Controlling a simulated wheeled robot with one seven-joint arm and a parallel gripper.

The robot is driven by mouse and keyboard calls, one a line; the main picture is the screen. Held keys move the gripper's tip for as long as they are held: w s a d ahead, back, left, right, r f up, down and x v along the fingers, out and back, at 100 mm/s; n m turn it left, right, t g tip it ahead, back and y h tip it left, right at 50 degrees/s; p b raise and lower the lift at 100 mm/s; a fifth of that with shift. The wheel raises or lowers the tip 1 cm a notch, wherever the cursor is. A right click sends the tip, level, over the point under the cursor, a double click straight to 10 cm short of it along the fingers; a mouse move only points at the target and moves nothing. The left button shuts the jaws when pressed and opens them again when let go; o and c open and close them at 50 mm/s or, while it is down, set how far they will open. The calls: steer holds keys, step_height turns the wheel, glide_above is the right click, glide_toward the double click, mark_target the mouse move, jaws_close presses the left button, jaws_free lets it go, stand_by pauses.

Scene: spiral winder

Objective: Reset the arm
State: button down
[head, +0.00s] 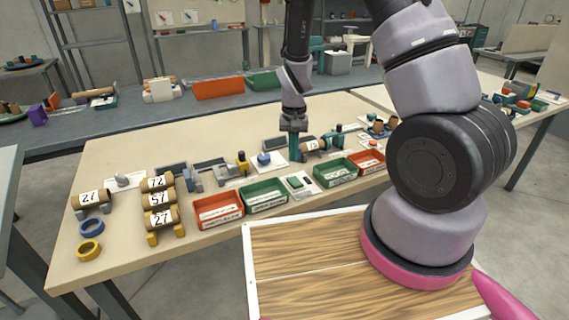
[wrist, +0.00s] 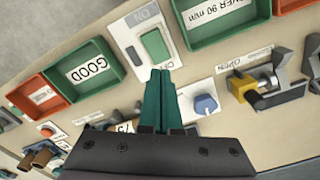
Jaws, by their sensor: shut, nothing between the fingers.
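My gripper (head: 294,157) points down over the middle of the long beige bench (head: 130,235), close behind the row of bins. Its two green fingers are together with nothing between them; they also show in the wrist view (wrist: 160,75). In the wrist view the fingertips appear beside a white panel with a green button (wrist: 155,46), and a blue knob (wrist: 205,104) is to their right. Height above the bench is hard to tell. My arm comes in from the upper right of the head view.
Red (head: 217,210) and green (head: 264,195) bins line the front edge. A numbered tube (head: 311,145) lies just behind the gripper; more tubes (head: 160,200) and blue and yellow rings (head: 90,250) are at left. A yellow clamp (wrist: 243,90) is at right in the wrist view.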

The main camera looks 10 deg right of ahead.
steer(key=s+d+r+t+y, duration=0.1)
steer(key=d+r+t, duration=0.1)
steer(key=r, duration=1)
steer(key=s+d+r+t+y, duration=0.1)
steer(key=r, duration=1)
steer(key=s+d+r+t, duration=0.2)
steer(key=s+r, duration=0.5)
steer(key=r, duration=0.1)
steer(key=s+d+r+m+t, duration=0.1)
steer(key=s+d+r+t, duration=0.1)
steer(key=s+r, duration=0.5)
steer(key=shift+s+d+r, duration=0.4)
steer(key=shift+s+d, duration=0.05)
